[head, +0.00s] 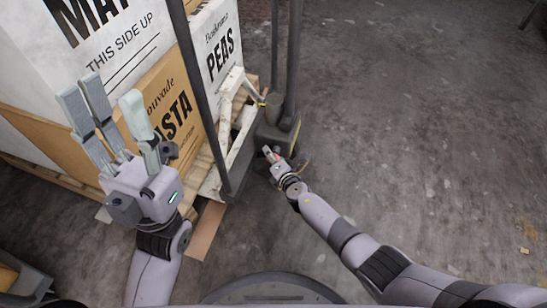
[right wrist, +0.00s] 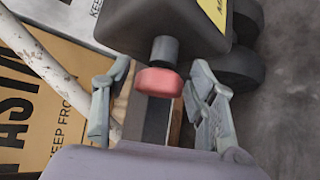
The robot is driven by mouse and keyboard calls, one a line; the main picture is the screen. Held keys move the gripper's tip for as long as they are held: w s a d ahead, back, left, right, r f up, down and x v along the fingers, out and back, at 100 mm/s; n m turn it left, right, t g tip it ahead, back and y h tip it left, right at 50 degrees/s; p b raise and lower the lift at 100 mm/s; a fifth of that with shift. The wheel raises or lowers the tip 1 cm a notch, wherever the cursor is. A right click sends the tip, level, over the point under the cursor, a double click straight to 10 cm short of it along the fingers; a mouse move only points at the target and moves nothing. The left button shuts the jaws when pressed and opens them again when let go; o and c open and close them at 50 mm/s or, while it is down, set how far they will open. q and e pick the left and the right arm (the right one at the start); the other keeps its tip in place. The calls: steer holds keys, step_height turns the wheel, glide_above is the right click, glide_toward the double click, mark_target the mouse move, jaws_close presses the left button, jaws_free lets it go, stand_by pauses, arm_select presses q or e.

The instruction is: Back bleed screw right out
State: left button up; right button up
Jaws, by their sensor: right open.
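The bleed screw (right wrist: 160,82) has a red round head on a grey stem, which enters the underside of a dark block (right wrist: 165,25) in the right wrist view. My right gripper (right wrist: 157,92) is open, with its fingers on either side of the red head and a visible gap on both sides. In the head view my right gripper (head: 271,154) is low beside the truck's dark base (head: 268,133), where the screw is hard to make out. My left gripper (head: 106,98) is raised at the left, fingers spread, holding nothing, in front of the boxes.
A pallet truck with dark uprights (head: 195,75) and a pale frame (head: 213,182) stands by cartons, including a PEAS box (head: 215,45) and a PASTA box (head: 172,95). A dark wheel (right wrist: 235,65) is right of the screw. Concrete floor (head: 420,120) is clear at right.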

steer(key=shift+s, duration=0.15)
steer(key=s+d, duration=0.4)
steer(key=s, duration=0.8)
steer(key=shift+d+r, duration=0.25)
steer(key=shift+d, duration=0.1)
